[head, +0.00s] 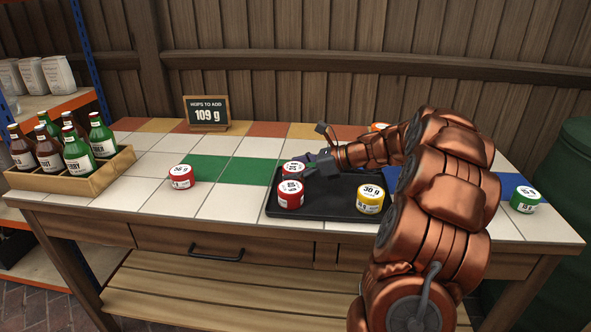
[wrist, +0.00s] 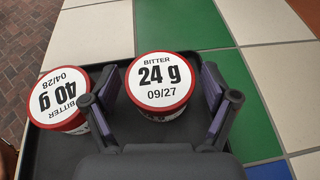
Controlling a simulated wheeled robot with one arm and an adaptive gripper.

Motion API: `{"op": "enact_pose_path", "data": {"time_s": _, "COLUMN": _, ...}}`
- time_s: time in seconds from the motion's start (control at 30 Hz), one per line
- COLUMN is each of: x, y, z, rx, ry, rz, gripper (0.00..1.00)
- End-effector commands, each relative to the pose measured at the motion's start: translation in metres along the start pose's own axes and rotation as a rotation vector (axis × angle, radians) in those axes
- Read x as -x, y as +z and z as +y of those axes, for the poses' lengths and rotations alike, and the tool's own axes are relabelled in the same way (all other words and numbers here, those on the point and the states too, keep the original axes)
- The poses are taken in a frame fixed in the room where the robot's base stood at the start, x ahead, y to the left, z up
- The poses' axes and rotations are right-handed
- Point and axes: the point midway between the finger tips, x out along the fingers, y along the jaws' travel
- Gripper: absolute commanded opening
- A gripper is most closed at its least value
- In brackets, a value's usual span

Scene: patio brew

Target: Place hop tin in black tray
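The black tray (head: 330,213) lies on the tiled table. Two red-rimmed tins are at its left end: a 24 g tin (head: 293,166), far side, and a 40 g tin (head: 291,197), near side. A yellow 30 g tin (head: 370,200) stands at its right. My gripper (head: 312,163) is over the tray's far left part. In the wrist view, its open fingers (wrist: 160,108) stand either side of the 24 g tin (wrist: 160,82), with gaps visible. The 40 g tin (wrist: 58,98) is just outside the left finger. My arm hides the tray's right part.
A red tin (head: 182,177) stands on white tiles left of the tray. A green tin (head: 525,200) is at the far right, and an orange tin (head: 378,127) is partly behind my arm. A bottle crate (head: 75,180) stands at left. The sign (head: 207,114) reads 109 g.

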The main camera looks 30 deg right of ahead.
Motion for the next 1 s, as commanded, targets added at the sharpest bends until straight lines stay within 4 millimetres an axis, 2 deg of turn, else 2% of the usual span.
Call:
{"op": "enact_pose_path", "data": {"time_s": 0.37, "x": 0.001, "y": 0.001, "z": 0.0, "rx": 0.001, "ry": -0.001, "rz": 0.001, "gripper": 0.88}}
{"op": "enact_pose_path", "data": {"time_s": 0.43, "x": 0.008, "y": 0.004, "z": -0.001, "rx": 0.0, "ry": -0.003, "rz": 0.0, "gripper": 0.88}}
{"op": "enact_pose_path", "data": {"time_s": 0.57, "x": 0.028, "y": 0.005, "z": -0.001, "rx": 0.0, "ry": -0.003, "rz": -0.001, "gripper": 0.88}}
{"op": "enact_pose_path", "data": {"time_s": 0.8, "x": 0.076, "y": 0.005, "z": -0.002, "rx": 0.0, "ry": -0.006, "rz": 0.0, "gripper": 0.88}}
{"op": "enact_pose_path", "data": {"time_s": 1.0, "x": 0.106, "y": 0.004, "z": -0.001, "rx": 0.0, "ry": -0.003, "rz": -0.001, "gripper": 0.88}}
